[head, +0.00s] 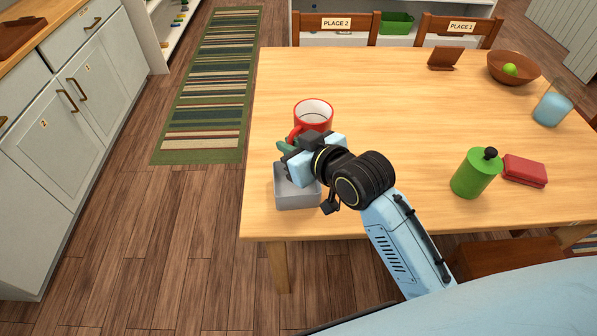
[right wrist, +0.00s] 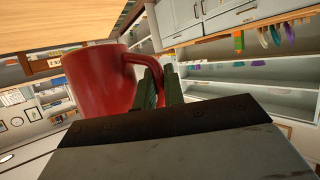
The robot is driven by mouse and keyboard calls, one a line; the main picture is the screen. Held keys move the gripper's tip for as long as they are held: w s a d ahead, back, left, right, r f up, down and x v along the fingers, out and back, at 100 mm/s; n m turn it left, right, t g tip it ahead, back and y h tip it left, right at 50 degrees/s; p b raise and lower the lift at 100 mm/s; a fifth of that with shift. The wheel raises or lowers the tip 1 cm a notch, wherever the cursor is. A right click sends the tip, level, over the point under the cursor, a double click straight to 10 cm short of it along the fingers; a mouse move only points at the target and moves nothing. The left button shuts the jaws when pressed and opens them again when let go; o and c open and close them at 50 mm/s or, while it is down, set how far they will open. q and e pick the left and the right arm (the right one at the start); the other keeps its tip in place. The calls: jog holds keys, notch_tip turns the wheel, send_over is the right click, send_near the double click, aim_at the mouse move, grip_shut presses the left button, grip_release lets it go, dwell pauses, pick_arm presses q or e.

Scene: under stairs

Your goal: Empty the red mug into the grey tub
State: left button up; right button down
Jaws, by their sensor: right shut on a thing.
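The red mug (head: 313,116) is above the left part of the table, its open top facing up towards the head camera. What it holds is not clear. My right gripper (head: 288,145) is shut on the mug's handle. In the right wrist view the green fingers (right wrist: 160,84) close on the handle beside the red mug (right wrist: 98,80). The grey tub (head: 297,197) stands near the table's front left corner, just in front of the mug. My right gripper and wrist hide part of the tub. My left gripper is not in view.
The wooden table (head: 400,100) has clear room in the middle. A green bottle (head: 474,173), a red block-like item (head: 525,170), a blue glass (head: 552,104), a wooden bowl (head: 513,68) and a small brown stand (head: 443,58) are to the right. Chairs (head: 335,24) stand behind.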

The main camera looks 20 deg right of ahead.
jog(key=w+d+f+p, duration=0.1)
jog(key=d+f, duration=0.1)
jog(key=f, duration=0.1)
jog(key=w+d+f+n+y, duration=0.1)
jog(key=d+f, duration=0.2)
jog(key=f, duration=0.1)
jog(key=w+d+f+n+g+y+p, duration=0.1)
jog(key=d+f, duration=0.2)
jog(key=f, duration=0.1)
jog(key=shift+w+d+p, duration=0.1)
jog(key=shift+w+p, duration=0.1)
jog(key=shift+p, duration=0.1)
